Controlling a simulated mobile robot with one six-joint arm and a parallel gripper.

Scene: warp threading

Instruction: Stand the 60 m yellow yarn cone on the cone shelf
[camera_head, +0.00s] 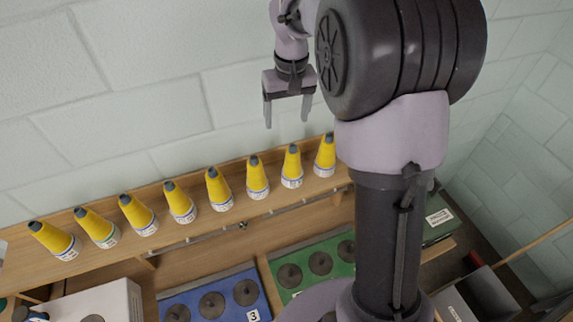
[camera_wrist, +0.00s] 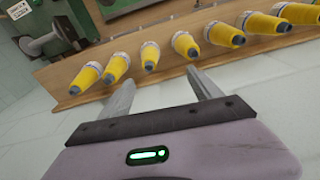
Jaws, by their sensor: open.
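Several yellow yarn cones with dark tips and white base labels stand upright in a row on the wooden cone shelf (camera_head: 20,262). The label writing is too small to read, so I cannot tell which cone is the 60 m one. The rightmost cone I see is near my arm (camera_head: 325,156); the leftmost is at the far left (camera_head: 52,240). My gripper (camera_head: 286,124) is open and empty, fingers down, above the right part of the row. In the wrist view, the open fingers (camera_wrist: 160,78) point toward the row, with a cone (camera_wrist: 150,56) beyond them.
Below the shelf are a blue tray (camera_head: 200,290) and a green tray (camera_head: 305,252) with dark round pegs, and a white box (camera_head: 105,300). A pale block wall (camera_head: 120,110) stands close behind the shelf. A dark grey bin (camera_head: 485,295) is at lower right.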

